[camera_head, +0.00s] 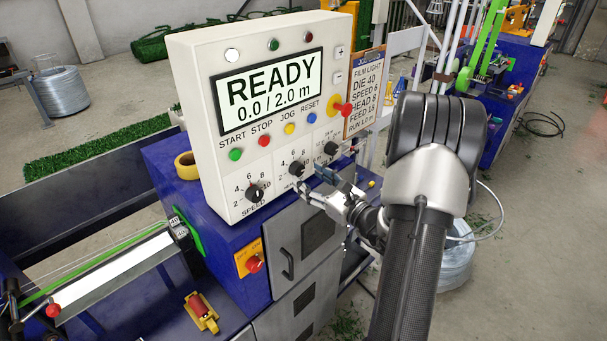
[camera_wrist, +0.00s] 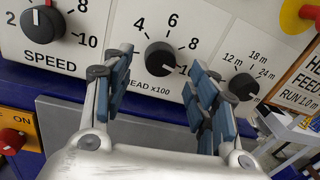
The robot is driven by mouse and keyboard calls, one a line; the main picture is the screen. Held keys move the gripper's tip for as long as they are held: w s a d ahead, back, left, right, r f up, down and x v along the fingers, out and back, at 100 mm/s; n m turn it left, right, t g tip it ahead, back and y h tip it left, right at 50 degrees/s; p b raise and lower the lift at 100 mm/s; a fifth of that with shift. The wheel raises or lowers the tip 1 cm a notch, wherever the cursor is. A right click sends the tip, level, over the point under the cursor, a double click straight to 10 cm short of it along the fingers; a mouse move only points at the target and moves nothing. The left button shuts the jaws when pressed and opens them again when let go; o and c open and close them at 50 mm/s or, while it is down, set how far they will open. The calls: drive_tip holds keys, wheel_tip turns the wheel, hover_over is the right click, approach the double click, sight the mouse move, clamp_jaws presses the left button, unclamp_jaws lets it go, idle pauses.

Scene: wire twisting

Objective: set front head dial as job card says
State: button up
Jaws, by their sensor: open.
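The head dial (camera_wrist: 160,58) is a black knob labelled HEAD x100 on the white control panel, with 2 to 10 around it. A small white mark shows low on its right side in the wrist view; its exact setting is hard to read. It also shows in the head view (camera_head: 297,168). My gripper (camera_wrist: 157,77) is open, with blue-padded fingers to the left and right below the dial, apparently not touching it. In the head view my gripper (camera_head: 313,184) is just below and right of the dial. The job card (camera_head: 368,95) reads DIE 40, SPEED 6, HEAD 8, FEED 16.
The speed dial (camera_wrist: 44,22) is left of the head dial, and the feed dial (camera_wrist: 241,86) is right. Start, stop, jog and reset buttons sit above, under a screen (camera_head: 268,92) reading READY 0.0/2.0 m. A red emergency knob (camera_head: 342,107) sticks out at upper right.

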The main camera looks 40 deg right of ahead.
sight(300, 172)
drive_tip(key=shift+w, duration=1.7)
drive_tip(key=shift+c, duration=0.5)
drive_tip(key=c, duration=1)
